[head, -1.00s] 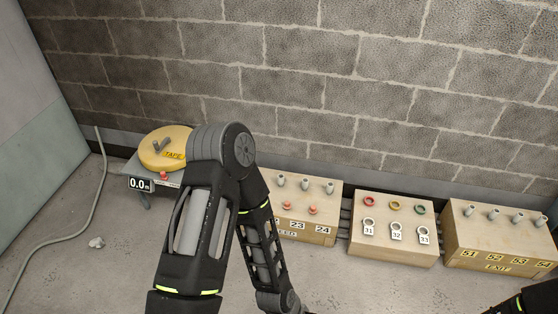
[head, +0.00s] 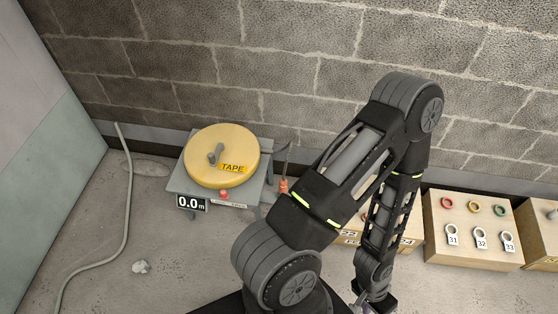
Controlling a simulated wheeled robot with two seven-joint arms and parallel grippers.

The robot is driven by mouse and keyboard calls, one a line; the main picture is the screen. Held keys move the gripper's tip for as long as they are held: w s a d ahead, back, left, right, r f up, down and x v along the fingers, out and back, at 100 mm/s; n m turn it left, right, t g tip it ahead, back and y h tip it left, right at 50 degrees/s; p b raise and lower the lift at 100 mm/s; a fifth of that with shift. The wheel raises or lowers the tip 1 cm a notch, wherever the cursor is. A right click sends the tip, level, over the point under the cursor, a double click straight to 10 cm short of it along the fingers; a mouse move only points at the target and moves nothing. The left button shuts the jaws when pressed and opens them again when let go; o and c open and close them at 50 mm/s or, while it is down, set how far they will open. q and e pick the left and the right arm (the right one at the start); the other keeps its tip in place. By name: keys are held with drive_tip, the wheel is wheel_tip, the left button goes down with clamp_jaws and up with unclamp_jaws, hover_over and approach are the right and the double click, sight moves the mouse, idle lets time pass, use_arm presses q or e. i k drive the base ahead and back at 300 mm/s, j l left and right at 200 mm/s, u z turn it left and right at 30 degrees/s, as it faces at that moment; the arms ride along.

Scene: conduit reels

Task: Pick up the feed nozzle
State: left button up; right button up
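A small orange-red piece with a dark stem (head: 284,186) stands just right of the yellow reel in the head view; it may be the feed nozzle, but I cannot tell for sure. The round yellow reel marked TAPE (head: 205,170) sits on a grey stand (head: 180,180). My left arm crosses the middle of the view and hides much of the box behind it. My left gripper (head: 362,304) is only partly in view at the bottom edge, low and right of the orange-red piece; its fingers cannot be made out. My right gripper is out of view.
A wooden box (head: 411,244) is partly behind my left arm. Another box (head: 470,258) with coloured rings and tags 31 to 33 stands to its right. A display (head: 192,203) reads 0.0 m. A hose (head: 127,210) and a stone (head: 140,266) lie on the left floor.

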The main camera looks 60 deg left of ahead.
sight(284, 188)
drive_tip(key=k+j, duration=0.1)
drive_tip(key=j, duration=0.35)
drive_tip(key=k+j, duration=0.1)
drive_tip(key=j, duration=0.3)
drive_tip(key=k+j, duration=0.15)
drive_tip(key=j, duration=0.3)
drive_tip(key=k+j, duration=0.1)
drive_tip(key=j, duration=0.3)
